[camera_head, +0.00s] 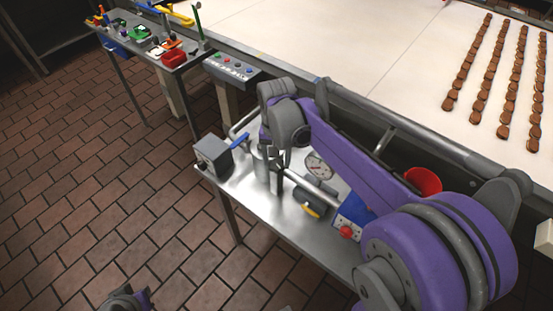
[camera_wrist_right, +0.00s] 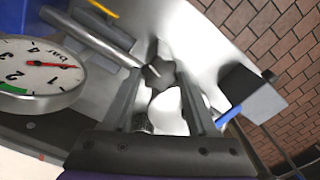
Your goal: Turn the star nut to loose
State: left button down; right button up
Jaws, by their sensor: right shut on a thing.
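The dark grey star nut (camera_wrist_right: 158,73) shows in the right wrist view between the two fingers of my right gripper (camera_wrist_right: 163,82), near their tips. The gripper is shut on it. In the head view my right gripper (camera_head: 268,172) reaches down to the pipework at the left part of the steel table, and the nut is hard to make out there. A light, rounded metal part (camera_wrist_right: 168,108) lies behind the fingers. A part of my left arm shows at the bottom left edge of the head view; its fingers cannot be made out.
A pressure gauge (camera_head: 318,165) stands right beside the gripper. A grey box (camera_head: 213,156) and a blue handle (camera_head: 240,142) are to its left. A yellow handle (camera_head: 311,210), a red knob (camera_head: 347,232) and a red bucket (camera_head: 423,181) are to the right. A conveyor (camera_head: 370,60) runs behind.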

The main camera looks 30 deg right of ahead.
jog(key=n, duration=0.4)
jog(key=shift+n, duration=0.3)
jog(key=n, duration=0.4)
jog(key=shift+n, duration=0.3)
jog(key=n, duration=0.4)
jog(key=shift+n+b, duration=0.3)
jog(key=shift+n, duration=1.9)
jog(key=o, duration=1.4)
jog(key=shift+r, duration=0.15)
